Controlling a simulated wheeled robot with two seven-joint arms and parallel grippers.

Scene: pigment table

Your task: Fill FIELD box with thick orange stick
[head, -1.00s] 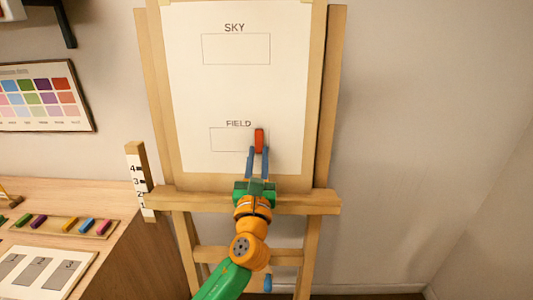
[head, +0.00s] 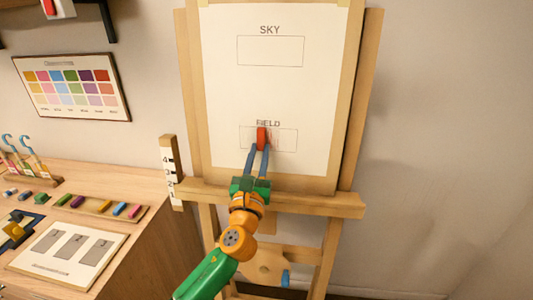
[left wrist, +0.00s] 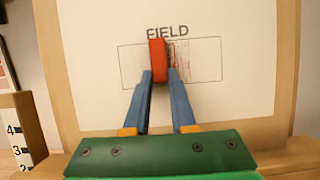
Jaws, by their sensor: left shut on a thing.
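My left gripper (head: 259,149) is shut on a thick orange-red stick (head: 262,138), held upright at the paper (head: 225,90) on the easel. The stick is in front of the middle of the FIELD box (head: 247,146), a thin outlined rectangle. In the left wrist view the stick (left wrist: 157,60) overlaps the box's top line and part of the word FIELD. Faint reddish and grey streaks (left wrist: 182,62) show inside the box to the right of the stick. Whether the tip touches the paper is hidden. My right gripper is not in view.
The empty SKY box (head: 270,51) is higher on the paper. The easel ledge (head: 310,203) runs below the gripper. At left, a wooden table (head: 140,185) holds a tray of coloured sticks (head: 142,209) and a numbered card (head: 30,262). A colour chart (head: 118,114) hangs on the wall.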

